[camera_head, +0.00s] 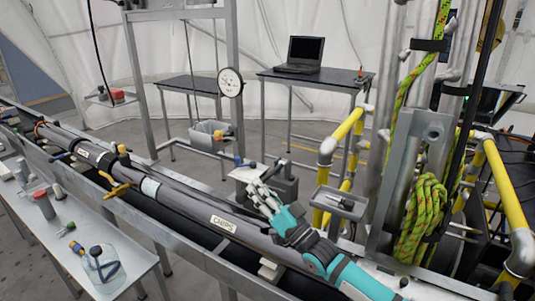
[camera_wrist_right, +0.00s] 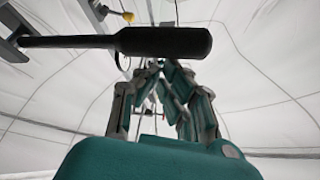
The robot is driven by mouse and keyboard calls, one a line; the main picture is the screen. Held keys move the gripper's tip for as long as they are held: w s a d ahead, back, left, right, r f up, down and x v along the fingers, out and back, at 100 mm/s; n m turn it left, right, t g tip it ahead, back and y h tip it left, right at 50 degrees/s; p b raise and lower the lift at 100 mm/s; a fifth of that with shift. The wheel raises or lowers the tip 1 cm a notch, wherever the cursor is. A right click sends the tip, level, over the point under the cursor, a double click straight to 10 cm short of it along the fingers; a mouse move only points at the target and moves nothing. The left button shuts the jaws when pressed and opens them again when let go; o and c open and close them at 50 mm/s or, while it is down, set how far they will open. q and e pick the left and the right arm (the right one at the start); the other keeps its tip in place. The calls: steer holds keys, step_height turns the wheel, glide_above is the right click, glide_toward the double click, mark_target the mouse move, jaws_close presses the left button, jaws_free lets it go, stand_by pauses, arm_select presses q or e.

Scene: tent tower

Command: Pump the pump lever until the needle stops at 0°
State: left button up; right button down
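The pump lever (camera_wrist_right: 160,41) shows in the right wrist view as a thick black grip on a thinner dark rod, lying almost level across the upper part. My right gripper (camera_wrist_right: 155,72) has its fingers apart with nothing between them; their tips end just below the grip, and contact cannot be told. My left gripper is not in view.
A long grey pipe assembly (camera_head: 225,221) runs diagonally across the head view. A small grey tray (camera_head: 338,202) and yellow railings (camera_head: 343,131) stand to the right of my gripper. A laptop (camera_head: 302,53) sits on a table behind. A bench (camera_head: 107,231) with tools is at left.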

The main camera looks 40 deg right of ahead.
steer(key=shift+f, duration=0.25)
steer(key=s+d+f, duration=0.1)
steer(key=s+d, duration=0.2)
steer(key=s, duration=1.3)
steer(key=shift+s+f, duration=0.15)
steer(key=shift+f, duration=0.2)
